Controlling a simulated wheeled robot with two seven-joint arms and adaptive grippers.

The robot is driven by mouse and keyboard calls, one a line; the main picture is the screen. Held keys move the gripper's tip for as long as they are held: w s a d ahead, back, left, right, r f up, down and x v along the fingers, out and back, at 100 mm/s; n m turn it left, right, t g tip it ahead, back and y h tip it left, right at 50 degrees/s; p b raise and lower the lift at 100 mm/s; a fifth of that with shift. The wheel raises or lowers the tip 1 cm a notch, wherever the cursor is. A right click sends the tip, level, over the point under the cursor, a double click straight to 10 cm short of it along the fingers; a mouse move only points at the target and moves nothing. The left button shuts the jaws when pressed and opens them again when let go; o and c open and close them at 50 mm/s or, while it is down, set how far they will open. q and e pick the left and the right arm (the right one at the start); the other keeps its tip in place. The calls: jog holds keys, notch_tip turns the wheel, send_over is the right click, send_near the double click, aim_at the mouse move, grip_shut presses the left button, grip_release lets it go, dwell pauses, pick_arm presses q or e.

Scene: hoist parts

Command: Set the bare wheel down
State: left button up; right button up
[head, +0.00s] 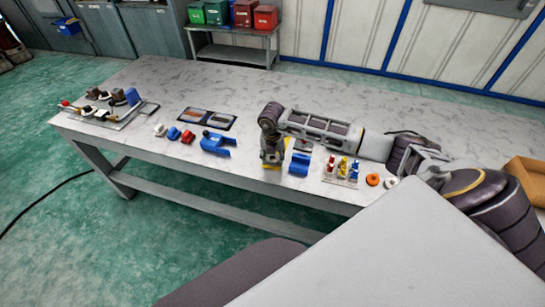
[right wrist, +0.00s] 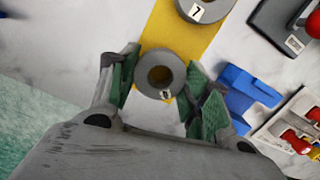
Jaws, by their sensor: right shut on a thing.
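The bare wheel (right wrist: 150,60) is a grey ring with a dark central hole and a small white tag on its near edge. It sits between the green-padded fingers of my right gripper (right wrist: 163,92), which is shut on it. In the right wrist view the wheel is over a yellow strip (right wrist: 188,35); I cannot tell whether it touches the surface. In the head view my right gripper (head: 272,163) points down low at the table's front edge, and hides the wheel. My left gripper is not in view.
A second grey wheel (right wrist: 205,8) tagged 7 lies farther along the strip. A blue block (head: 299,164) and a holder with red, yellow and blue pieces (head: 341,171) stand to the right. A blue bracket (head: 216,144) is to the left. The white table's back (head: 330,95) is clear.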

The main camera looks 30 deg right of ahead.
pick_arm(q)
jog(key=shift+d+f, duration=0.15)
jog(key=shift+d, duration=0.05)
pick_arm(e)
jog(key=shift+f, duration=0.25)
jog(key=o, duration=1.2)
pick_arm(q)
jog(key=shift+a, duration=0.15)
pick_arm(e)
jog(key=shift+o, duration=0.2)
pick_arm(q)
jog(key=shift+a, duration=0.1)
pick_arm(e)
jog(key=shift+r, duration=0.7)
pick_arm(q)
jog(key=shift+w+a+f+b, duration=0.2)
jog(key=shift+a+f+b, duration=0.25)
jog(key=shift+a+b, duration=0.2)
pick_arm(e)
notch_tip(320, 180, up, 11)
jog(key=s, duration=0.1)
jog(key=shift+a, duration=0.45)
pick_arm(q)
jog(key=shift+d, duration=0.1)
pick_arm(e)
jog(key=shift+s+f, duration=0.1)
